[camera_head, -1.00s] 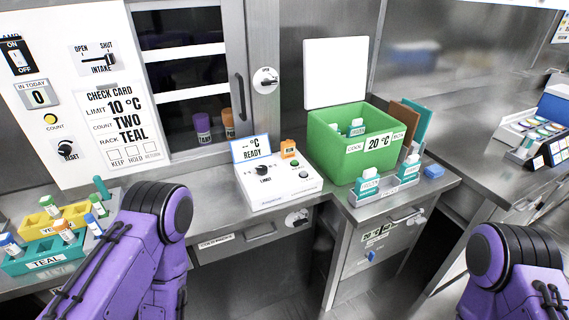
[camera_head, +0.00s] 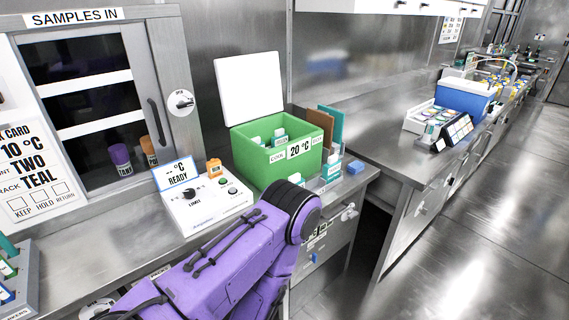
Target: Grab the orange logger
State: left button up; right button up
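Neither gripper shows in the head view. The logger is free, with nothing touching it from my side.
The green cool box (camera_head: 254,161) has its white lid open. A cabinet with dark glass (camera_head: 85,110) stands at the left. A blue-and-white cooler (camera_head: 464,100) sits on the right counter. Open floor (camera_head: 480,230) lies at the right.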

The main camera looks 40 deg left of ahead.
aim_at(215, 170)
jog(key=z, duration=0.2)
jog(key=i, duration=0.85)
jog(key=u, duration=1.45)
